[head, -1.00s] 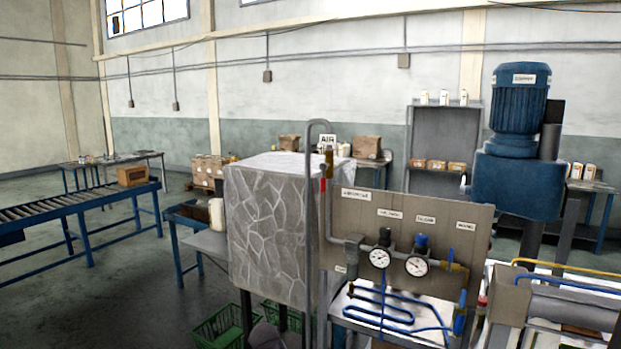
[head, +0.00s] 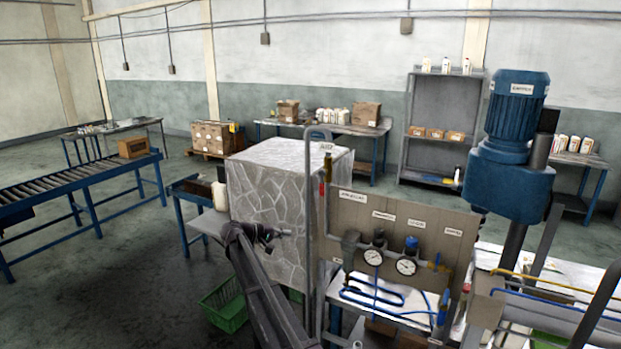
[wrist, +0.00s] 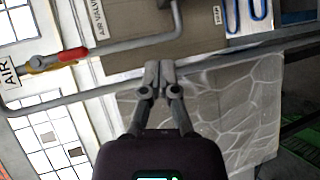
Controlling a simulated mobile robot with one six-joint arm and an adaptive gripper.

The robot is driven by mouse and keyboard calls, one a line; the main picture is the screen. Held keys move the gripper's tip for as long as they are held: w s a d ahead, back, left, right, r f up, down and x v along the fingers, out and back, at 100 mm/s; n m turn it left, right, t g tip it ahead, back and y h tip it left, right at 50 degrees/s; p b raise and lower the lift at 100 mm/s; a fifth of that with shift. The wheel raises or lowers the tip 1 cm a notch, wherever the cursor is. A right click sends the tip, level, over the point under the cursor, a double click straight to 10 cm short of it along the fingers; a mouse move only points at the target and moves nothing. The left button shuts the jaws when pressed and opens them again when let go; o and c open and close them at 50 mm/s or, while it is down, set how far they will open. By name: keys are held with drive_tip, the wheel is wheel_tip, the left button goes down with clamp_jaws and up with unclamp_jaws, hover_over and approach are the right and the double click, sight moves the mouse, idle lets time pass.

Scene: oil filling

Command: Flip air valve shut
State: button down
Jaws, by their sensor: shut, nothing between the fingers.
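The air valve has a red lever (head: 322,188) and a brass body (head: 328,166) on the grey vertical pipe, left of the gauge panel, under the AIR sign (head: 325,147). In the head view the lever hangs down along the pipe. In the wrist view the red lever (wrist: 73,55) is at upper left, lying roughly in line with the pipe, with the brass body (wrist: 40,63) beside it. My gripper (head: 287,233) is left of the pipe, below the valve and apart from it. In the wrist view my gripper (wrist: 159,68) has its fingertips together and holds nothing.
The stone-patterned box (head: 262,190) stands behind my gripper. The pipe loop (head: 318,230) rises just right of it. The beige panel (head: 390,225) with gauges and blue hoses is on the right. A green crate (head: 225,305) sits on the floor at left.

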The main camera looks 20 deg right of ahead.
drive_tip(key=w+r+h+p, duration=0.3)
drive_tip(key=w+r, duration=0.5)
drive_tip(key=r, duration=0.3)
drive_tip(key=shift+a+p, duration=0.25)
drive_tip(key=shift+p, duration=0.3)
drive_tip(key=shift+w+d, duration=0.1)
drive_tip(key=shift+d, duration=0.05)
approach(322, 184)
drive_tip(key=w+d+f, duration=0.3)
drive_tip(key=w, duration=0.2)
drive_tip(key=s+d, duration=0.1)
drive_tip(key=d, duration=0.1)
drive_tip(key=s+d, duration=0.1)
drive_tip(key=d, duration=0.1)
drive_tip(key=shift+s+f, duration=0.1)
drive_tip(key=shift+s, duration=0.25)
drive_tip(key=shift+a, duration=0.1)
